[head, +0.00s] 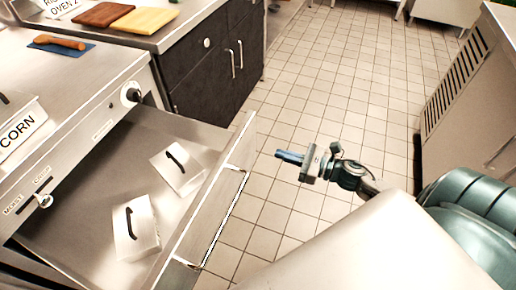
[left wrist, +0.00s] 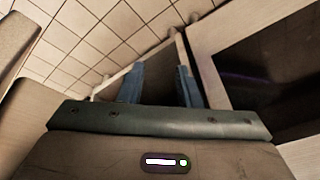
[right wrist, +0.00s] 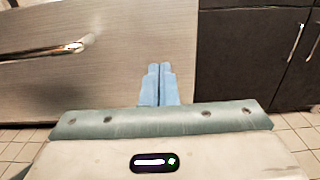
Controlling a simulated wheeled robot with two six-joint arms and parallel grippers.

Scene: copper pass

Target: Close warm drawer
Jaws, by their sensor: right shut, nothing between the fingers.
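The warm drawer (head: 133,188) is pulled far out from the steel counter in the head view. Its steel front carries a long bar handle (head: 226,218), which also shows at the left of the right wrist view (right wrist: 45,50). My right gripper (head: 279,154) is shut and empty, over the floor just to the right of the drawer front. In the right wrist view its blue fingers (right wrist: 160,66) are together, in front of the steel panel. My left gripper (left wrist: 160,76) shows only in the left wrist view, with its fingers apart and nothing seen between them.
Two metal lids with black handles, one here (head: 178,168), are in the drawer. Dark cabinets (head: 222,62) stand beyond it. A vented steel unit (head: 462,85) stands at the right. The tiled floor (head: 330,70) between is clear.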

